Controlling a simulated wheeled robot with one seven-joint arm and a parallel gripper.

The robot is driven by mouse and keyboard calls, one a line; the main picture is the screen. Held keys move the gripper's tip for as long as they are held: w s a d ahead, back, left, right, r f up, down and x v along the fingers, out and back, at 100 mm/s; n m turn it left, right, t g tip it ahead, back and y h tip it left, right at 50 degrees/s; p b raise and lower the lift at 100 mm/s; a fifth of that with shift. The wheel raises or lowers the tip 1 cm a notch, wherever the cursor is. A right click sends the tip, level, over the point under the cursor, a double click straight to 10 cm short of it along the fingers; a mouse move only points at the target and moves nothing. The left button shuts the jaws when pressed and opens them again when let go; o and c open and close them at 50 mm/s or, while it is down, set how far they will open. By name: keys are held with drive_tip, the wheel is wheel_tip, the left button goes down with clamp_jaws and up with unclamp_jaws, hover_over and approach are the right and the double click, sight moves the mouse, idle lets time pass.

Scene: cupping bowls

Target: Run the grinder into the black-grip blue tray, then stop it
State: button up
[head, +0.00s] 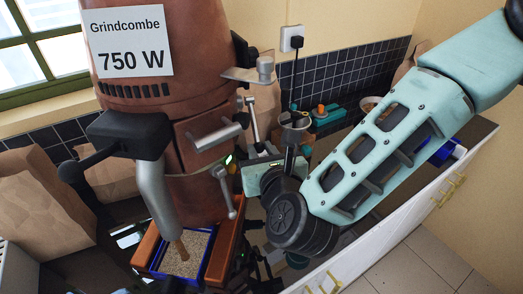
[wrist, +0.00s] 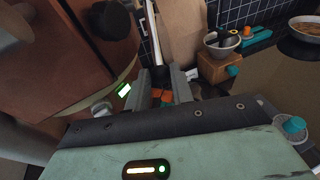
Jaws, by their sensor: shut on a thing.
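The large copper-brown grinder (head: 160,60), labelled "Grindcombe 750 W", stands at the left. Its grey spout (head: 157,190) points down over a blue tray (head: 209,256) that holds pale tan granules. A brown stream runs from the spout into the tray. My gripper (head: 258,158) is beside the grinder, shut on the lower end of a slim metal lever (head: 253,118). In the wrist view the lever (wrist: 152,35) runs up from between my fingers (wrist: 163,88).
A green-lit display (wrist: 124,90) glows on the grinder's side. Another blue tray (head: 443,153) is partly hidden behind my arm. Paper bags (head: 40,205) stand at the left. A bowl (wrist: 222,46) sits on a wooden block (wrist: 216,68) at the back.

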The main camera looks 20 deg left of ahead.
drive_tip(key=shift+s+d+r, duration=0.25)
drive_tip(key=shift+s+r, duration=0.15)
drive_tip(key=shift+r, duration=0.25)
drive_tip(key=o, duration=0.9)
drive_tip(key=shift+c, duration=0.2)
